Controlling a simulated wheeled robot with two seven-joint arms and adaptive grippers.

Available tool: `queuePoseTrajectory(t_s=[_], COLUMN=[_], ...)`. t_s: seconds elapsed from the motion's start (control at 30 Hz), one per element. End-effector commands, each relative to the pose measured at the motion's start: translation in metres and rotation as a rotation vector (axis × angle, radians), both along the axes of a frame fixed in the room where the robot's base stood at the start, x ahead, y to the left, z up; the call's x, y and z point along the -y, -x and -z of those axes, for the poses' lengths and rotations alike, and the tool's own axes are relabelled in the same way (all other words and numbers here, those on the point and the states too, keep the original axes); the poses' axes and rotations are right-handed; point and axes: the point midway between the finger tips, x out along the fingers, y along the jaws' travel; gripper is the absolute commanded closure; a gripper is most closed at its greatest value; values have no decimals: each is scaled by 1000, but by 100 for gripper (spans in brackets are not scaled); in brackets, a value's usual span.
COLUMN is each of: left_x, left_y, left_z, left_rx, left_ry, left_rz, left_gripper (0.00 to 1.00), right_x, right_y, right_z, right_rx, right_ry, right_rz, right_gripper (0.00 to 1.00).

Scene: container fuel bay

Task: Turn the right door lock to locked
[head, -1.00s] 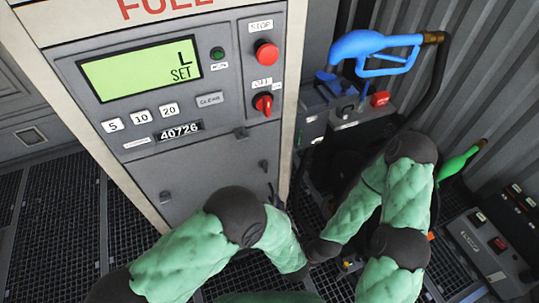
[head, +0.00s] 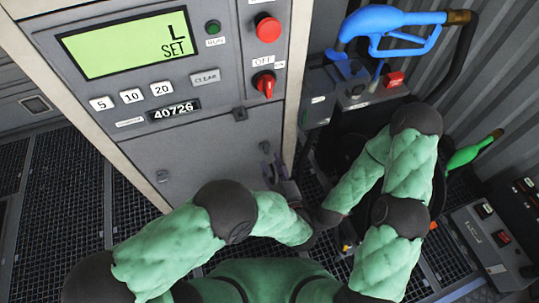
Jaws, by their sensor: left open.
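The right door lock (head: 265,147) is a small dark fitting near the upper right of the grey lower door (head: 205,165). Its position, locked or not, is too small to read. A second lock (head: 162,176) sits at the door's left. My left gripper (head: 279,174) is open, just below and right of the right lock, near the door's right edge. It looks apart from the lock, though depth is hard to judge. It is small and partly hidden by my left arm. My right arm folds down at the right, and its gripper is hidden.
Above the door is the pump panel with a green display (head: 130,42), a red stop button (head: 268,28) and a red switch (head: 265,84). A control box (head: 485,238) stands lower right.

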Motion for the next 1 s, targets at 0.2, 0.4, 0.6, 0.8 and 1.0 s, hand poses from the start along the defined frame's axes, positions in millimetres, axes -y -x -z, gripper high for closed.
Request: queuePoseTrajectory(t_s=[0.2, 0.4, 0.6, 0.8, 1.0], left_x=[-10, -13, -13, -13, -13], left_y=[-28, -39, -40, -40, -40], left_z=[1, 0, 0, 0, 0], left_rx=[0, 0, 1, 0, 0], left_ry=[1, 1, 0, 0, 0], left_rz=[-3, -1, 1, 1, 1], left_gripper=[56, 56, 56, 87, 100], right_x=[0, 0, 0, 0, 0], right_y=[0, 0, 0, 0, 0], right_z=[9, 11, 11, 11, 11], right_rx=[0, 0, 1, 1, 1], right_ry=[0, 0, 0, 0, 0], right_rz=[0, 0, 0, 0, 0], right_gripper=[56, 56, 56, 56, 56])
